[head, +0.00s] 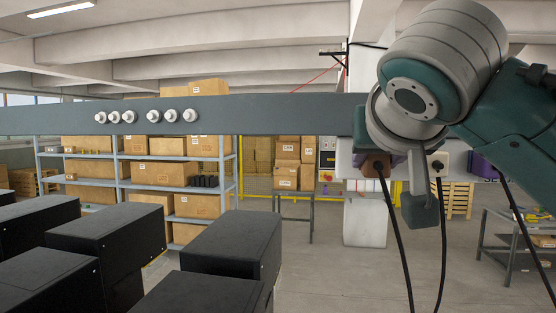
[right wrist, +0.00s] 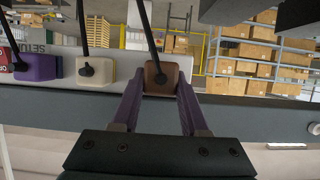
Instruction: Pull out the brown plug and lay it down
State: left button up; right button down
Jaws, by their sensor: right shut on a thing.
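The brown plug (head: 376,166) is at the left part of a pale strip under the grey beam, with a black cable hanging from it. My right gripper (right wrist: 160,85) is shut on the brown plug, its two purple fingers on either side of the plug body in the right wrist view (right wrist: 160,73). The plug's far side is hidden, so I cannot tell whether it is still seated. A white plug (head: 437,164) is to its right in the head view, and a purple plug (head: 482,165) is further right. My left gripper does not show.
The grey beam (head: 270,115) crosses the view, with several round white fittings on it. Several black boxes (head: 235,248) stand at the lower left. Shelves with cartons (head: 160,174) are behind. A grey table (head: 515,240) stands at the right.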

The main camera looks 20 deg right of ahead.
aim_at(378, 168)
jog(key=shift+s+a+p, duration=0.25)
jog(key=shift+s+a, duration=0.3)
jog(key=shift+s, duration=0.35)
jog(key=shift+s+a+p, duration=0.2)
jog(key=shift+s+a, duration=0.3)
jog(key=shift+s, duration=0.35)
